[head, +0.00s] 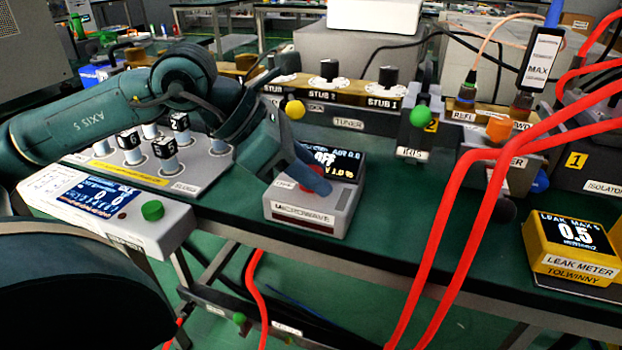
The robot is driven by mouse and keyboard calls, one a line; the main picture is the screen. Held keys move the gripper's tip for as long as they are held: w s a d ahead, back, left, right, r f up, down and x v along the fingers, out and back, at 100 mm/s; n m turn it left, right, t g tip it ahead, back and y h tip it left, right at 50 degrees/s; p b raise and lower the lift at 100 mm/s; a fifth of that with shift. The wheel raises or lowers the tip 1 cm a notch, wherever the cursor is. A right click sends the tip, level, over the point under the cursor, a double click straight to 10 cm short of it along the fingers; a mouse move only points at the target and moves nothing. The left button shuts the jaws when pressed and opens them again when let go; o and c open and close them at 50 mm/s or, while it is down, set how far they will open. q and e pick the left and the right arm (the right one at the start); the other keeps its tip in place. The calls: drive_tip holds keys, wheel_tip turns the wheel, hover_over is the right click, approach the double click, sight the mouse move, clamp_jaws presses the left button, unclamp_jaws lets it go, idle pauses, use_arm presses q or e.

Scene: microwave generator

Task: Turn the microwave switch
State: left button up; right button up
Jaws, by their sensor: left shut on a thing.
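The microwave unit (335,222) is a small grey box with a red-edged label plate, near the front edge of the green table. Its dark display reads "OFF" with smaller text beside it, partly covered. My left arm reaches in from the left, and my left gripper (314,180) points down onto the top of this box. Its fingers are shut on the switch, which they hide almost fully. I cannot make out which way the switch points. My right gripper is not in view.
Left of the box stands a panel with several numbered black knobs (165,148) and a display unit with a green button (152,210). Behind is the tuner (350,124) with stub knobs. Red cables (440,250) hang at right, before a yellow leak meter (575,250).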

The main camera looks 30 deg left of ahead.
use_arm(q)
drive_tip(key=shift+n+t+y, duration=0.8)
drive_tip(key=shift+n+y, duration=0.1)
drive_tip(key=shift+n, duration=0.6)
drive_tip(key=o, duration=0.7)
